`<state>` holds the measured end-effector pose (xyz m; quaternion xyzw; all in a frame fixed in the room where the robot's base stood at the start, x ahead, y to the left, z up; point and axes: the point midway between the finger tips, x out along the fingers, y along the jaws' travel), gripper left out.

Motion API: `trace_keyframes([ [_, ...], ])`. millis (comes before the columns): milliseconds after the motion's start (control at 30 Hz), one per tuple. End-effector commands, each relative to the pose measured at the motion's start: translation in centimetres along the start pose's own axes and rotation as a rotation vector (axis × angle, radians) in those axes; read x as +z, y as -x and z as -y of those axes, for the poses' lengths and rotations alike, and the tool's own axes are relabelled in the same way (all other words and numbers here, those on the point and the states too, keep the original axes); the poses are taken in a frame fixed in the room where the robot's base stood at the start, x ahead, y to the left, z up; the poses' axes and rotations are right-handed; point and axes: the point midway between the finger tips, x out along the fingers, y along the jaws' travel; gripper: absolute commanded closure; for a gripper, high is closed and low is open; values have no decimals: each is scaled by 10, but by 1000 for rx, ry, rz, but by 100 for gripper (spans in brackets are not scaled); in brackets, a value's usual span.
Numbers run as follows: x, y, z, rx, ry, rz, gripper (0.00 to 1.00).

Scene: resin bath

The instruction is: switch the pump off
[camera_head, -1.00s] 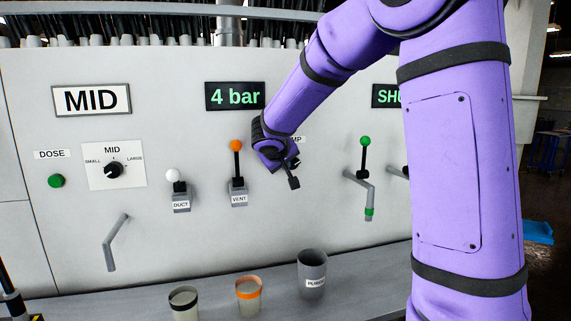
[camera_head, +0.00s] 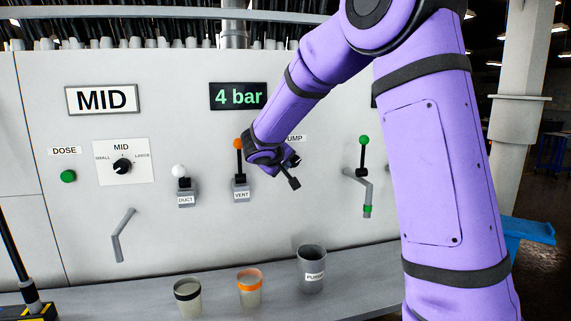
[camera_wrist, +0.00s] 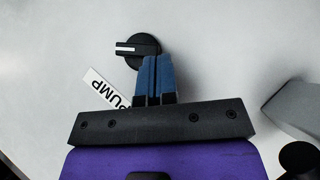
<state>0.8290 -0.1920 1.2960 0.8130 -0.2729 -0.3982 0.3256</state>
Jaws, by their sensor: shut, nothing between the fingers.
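The pump knob (camera_wrist: 138,50) is a round black rotary knob with a white mark, on the pale panel in the wrist view. Its mark lies roughly level in that view, toward the left. The white PUMP label (camera_wrist: 107,90) sits beside it, partly hidden by my gripper. My gripper (camera_wrist: 156,62) is shut and empty, its blue fingertips at the knob's lower right edge; I cannot tell whether they touch it. In the head view my gripper (camera_head: 291,161) is in front of the panel, right of the VENT lever, below the partly covered PUMP label (camera_head: 296,138); the knob is hidden there.
The orange-topped VENT lever (camera_head: 240,165) is close left of my gripper, with the white-topped DUCT lever (camera_head: 182,180) beyond it. A green-topped lever (camera_head: 363,150) is to the right. Several cups, including a grey one (camera_head: 311,272), stand on the ledge below. The display reads 4 bar (camera_head: 238,96).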

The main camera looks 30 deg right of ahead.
Motion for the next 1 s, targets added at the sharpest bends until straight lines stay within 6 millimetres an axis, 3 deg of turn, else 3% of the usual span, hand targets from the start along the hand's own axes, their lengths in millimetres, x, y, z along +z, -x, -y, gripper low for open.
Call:
trace_keyframes([
  [1000, 3, -6, 9, 178, 182, 0, 100],
])
